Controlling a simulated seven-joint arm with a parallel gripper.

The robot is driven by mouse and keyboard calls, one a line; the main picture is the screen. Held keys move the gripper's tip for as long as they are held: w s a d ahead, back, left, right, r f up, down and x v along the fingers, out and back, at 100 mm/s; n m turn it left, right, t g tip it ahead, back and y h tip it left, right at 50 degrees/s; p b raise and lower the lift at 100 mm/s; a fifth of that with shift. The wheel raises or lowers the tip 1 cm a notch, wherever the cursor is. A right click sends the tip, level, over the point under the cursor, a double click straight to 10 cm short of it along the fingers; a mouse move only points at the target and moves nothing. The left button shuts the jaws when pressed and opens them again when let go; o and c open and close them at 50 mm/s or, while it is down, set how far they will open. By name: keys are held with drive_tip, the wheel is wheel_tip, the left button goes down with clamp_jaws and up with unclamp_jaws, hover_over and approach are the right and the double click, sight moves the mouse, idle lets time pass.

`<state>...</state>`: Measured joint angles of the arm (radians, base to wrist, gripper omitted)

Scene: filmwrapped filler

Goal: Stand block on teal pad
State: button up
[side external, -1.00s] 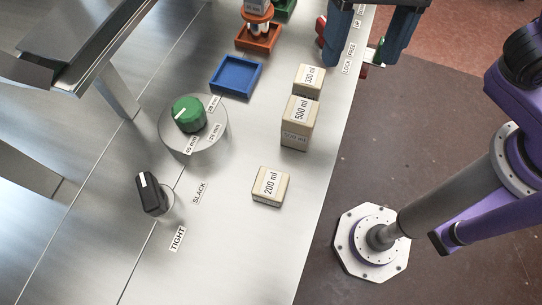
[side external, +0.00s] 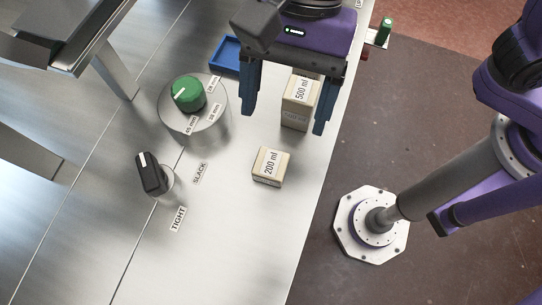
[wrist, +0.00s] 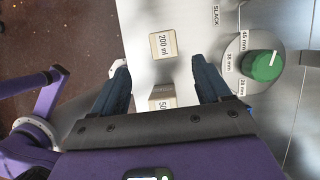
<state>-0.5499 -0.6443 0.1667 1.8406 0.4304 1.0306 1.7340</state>
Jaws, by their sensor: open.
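No teal pad shows in either view now. A beige block marked 200 ml (side external: 270,167) sits alone on the metal table; it also shows in the wrist view (wrist: 163,45). A taller beige block marked 500 ml (side external: 298,100) stands behind it, and its top shows between my fingers in the wrist view (wrist: 162,97). My gripper (side external: 286,121) is open and empty, fingers pointing down, one to either side of the 500 ml block as pictured. Its fingers also frame the wrist view (wrist: 160,68). The height above the block is hard to tell.
A blue tray (side external: 223,56) lies behind, partly covered by my gripper. A green dial (side external: 188,93) and a black knob (side external: 150,174) stand on the left. A green handle (side external: 384,30) is past the table's right edge. The front table is clear.

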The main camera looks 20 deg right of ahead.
sight(271, 163)
drive_tip(key=x, duration=0.4)
drive_tip(key=shift+f, duration=0.1)
drive_tip(key=shift+w+x, duration=0.15)
drive_tip(key=shift+x, duration=1.15)
drive_tip(key=shift+w+x, duration=0.2)
drive_tip(key=shift+x, duration=1.15)
drive_tip(key=shift+a, duration=0.1)
drive_tip(key=c, duration=1.3)
drive_tip(key=shift+o, duration=0.2)
